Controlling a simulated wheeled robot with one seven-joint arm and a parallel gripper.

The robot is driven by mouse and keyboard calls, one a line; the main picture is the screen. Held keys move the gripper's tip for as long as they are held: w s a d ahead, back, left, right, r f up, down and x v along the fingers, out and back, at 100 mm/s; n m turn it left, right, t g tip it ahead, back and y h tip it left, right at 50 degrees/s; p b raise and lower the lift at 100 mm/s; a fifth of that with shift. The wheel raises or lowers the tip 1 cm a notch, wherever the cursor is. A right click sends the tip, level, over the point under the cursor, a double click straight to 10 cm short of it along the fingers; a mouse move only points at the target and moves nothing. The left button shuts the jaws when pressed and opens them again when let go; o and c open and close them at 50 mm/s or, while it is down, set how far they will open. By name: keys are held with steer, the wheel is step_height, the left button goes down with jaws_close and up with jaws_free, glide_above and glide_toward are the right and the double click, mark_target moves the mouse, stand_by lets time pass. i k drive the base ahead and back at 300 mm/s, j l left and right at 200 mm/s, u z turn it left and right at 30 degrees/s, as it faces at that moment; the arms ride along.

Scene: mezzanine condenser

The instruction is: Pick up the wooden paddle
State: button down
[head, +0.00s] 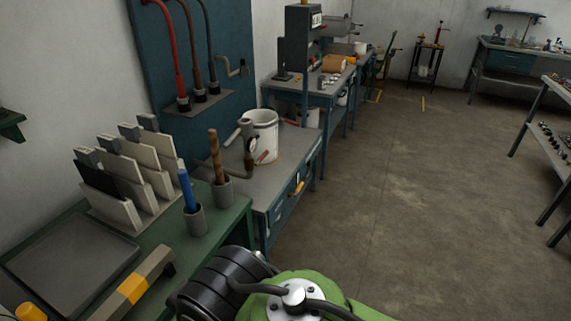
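A brown wooden handle (215,156) stands upright, leaning slightly, in a grey cup (222,192) at the right side of the green bench. It may be the wooden paddle; its lower end is hidden inside the cup. A blue handle (187,190) stands in a second grey cup (195,221) just in front and to the left. My green and black arm shows at the bottom centre, to the right of the cups and nearer to the camera. My gripper's fingers are not visible.
A rack of several pale boards (125,160) and a grey tray (70,262) sit on the green bench (215,238). A yellow-banded bar (132,290) lies in front. Behind are a white bucket (264,130) and a grey bench. Open floor (400,200) lies to the right.

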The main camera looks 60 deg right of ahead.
mark_target(213, 140)
steer(key=z, duration=1.25)
